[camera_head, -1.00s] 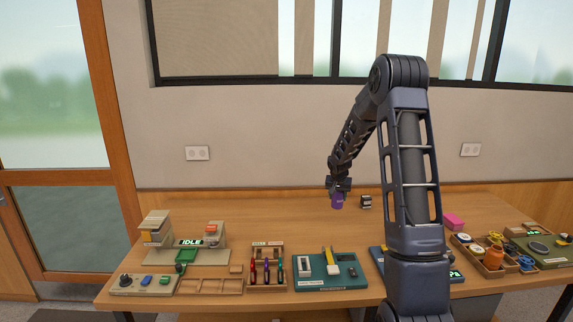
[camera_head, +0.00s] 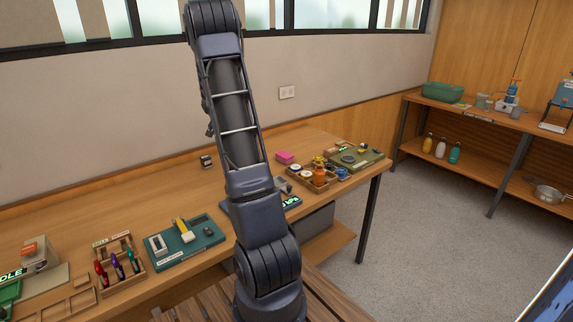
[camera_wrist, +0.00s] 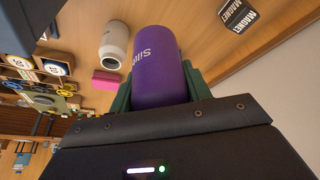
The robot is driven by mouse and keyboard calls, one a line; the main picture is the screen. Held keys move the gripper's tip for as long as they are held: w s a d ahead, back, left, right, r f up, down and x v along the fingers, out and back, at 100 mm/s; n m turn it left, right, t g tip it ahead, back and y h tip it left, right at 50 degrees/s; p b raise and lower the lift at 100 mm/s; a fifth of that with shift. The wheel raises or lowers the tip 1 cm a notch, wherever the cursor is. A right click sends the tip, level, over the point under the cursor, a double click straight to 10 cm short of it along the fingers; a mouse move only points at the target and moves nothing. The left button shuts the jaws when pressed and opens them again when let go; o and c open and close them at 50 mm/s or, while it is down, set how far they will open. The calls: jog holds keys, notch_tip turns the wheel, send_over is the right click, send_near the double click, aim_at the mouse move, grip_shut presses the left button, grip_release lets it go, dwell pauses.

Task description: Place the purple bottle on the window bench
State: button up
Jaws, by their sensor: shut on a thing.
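The purple bottle (camera_wrist: 156,65) fills the middle of the wrist view, with white lettering on its side. My gripper (camera_wrist: 160,92) is shut on it, with a green finger at each side. In the head view my arm hides both the gripper and the bottle. The long wooden bench under the window (camera_head: 300,138) runs along the wall in the head view. Bare bench wood shows behind the bottle in the wrist view; I cannot tell the gap between them.
A pink block (camera_head: 285,157) and a black magnet block (camera_head: 206,161) are on the bench. A pale bottle (camera_wrist: 113,45) is near the purple one in the wrist view. Trays and tools line the front edge. A side shelf (camera_head: 478,116) stands at right; the floor between is clear.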

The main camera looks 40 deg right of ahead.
jog(key=s+d+r+m+g, duration=0.1)
jog(key=s+d+r+m, duration=0.3)
jog(key=d, duration=0.5)
jog(key=s+d+r+m+g, duration=0.1)
jog(key=s+d+r+m, duration=0.1)
jog(key=s+d, duration=0.55)
jog(key=shift+h, duration=0.3)
jog(key=f, duration=0.6)
jog(key=w+d+f, duration=0.1)
jog(key=f, duration=1.2)
jog(key=shift+w+d+f, duration=0.25)
jog(key=shift+w+d, duration=0.1)
jog(key=shift+d, duration=0.05)
jog(key=shift+f, duration=0.15)
jog(key=o, duration=1.1)
